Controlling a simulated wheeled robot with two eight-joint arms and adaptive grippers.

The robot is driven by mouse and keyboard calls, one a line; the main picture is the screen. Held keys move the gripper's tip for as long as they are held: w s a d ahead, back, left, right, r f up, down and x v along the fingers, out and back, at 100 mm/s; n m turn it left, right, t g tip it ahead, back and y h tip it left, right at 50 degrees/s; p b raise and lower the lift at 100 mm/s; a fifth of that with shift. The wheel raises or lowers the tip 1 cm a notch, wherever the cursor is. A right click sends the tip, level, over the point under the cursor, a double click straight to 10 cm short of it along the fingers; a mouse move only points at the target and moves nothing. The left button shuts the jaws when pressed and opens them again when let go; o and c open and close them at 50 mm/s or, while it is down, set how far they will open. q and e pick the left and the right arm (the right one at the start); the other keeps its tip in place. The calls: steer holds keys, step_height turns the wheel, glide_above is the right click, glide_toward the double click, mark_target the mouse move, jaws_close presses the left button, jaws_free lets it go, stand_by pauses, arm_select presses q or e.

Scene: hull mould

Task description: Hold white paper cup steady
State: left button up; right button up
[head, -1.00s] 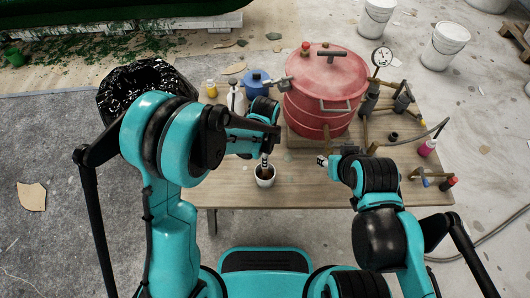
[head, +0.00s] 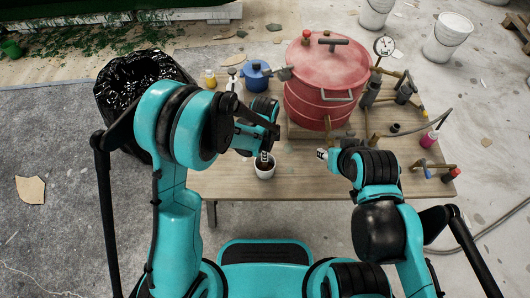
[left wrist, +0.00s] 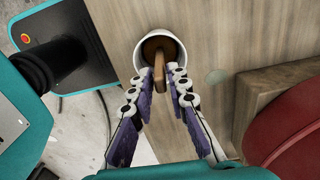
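The white paper cup (head: 264,173) stands upright on the wooden table near its front edge, with something dark brown inside. In the left wrist view the cup (left wrist: 141,59) holds brown contents and a wooden stick (left wrist: 160,78) that leans out over its rim. My left gripper (left wrist: 161,76) points at the cup, its fingers apart on either side of the stick, tips by the near rim. Contact with cup or stick cannot be told. My right gripper (head: 320,155) is over the table, right of the cup and apart from it; its fingers are too small to read.
A red pressure pot (head: 325,85) with a gauge (head: 384,46) stands behind the grippers. A blue pot (head: 256,75) and bottles are at the back left. A pink bottle (head: 429,139) and tools lie at the right. Bare table lies left of the cup.

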arm_select(q)
steer(key=shift+o, duration=0.7)
step_height(320, 180, up, 12)
arm_select(e)
steer(key=shift+c, duration=0.7)
arm_select(q)
steer(key=s+a+r+n+t, duration=0.3)
steer(key=s+a+n, duration=0.3)
steer(key=a+n, duration=0.3)
steer(key=s+a+r+n+t, duration=0.4)
steer(key=s+a+r+n, duration=0.2)
steer(key=a+n, duration=0.2)
steer(key=shift+a+r+n, duration=0.25)
steer(key=shift+a+n, duration=0.15)
steer(key=shift+n, duration=0.3)
steer(key=shift+s, duration=0.1)
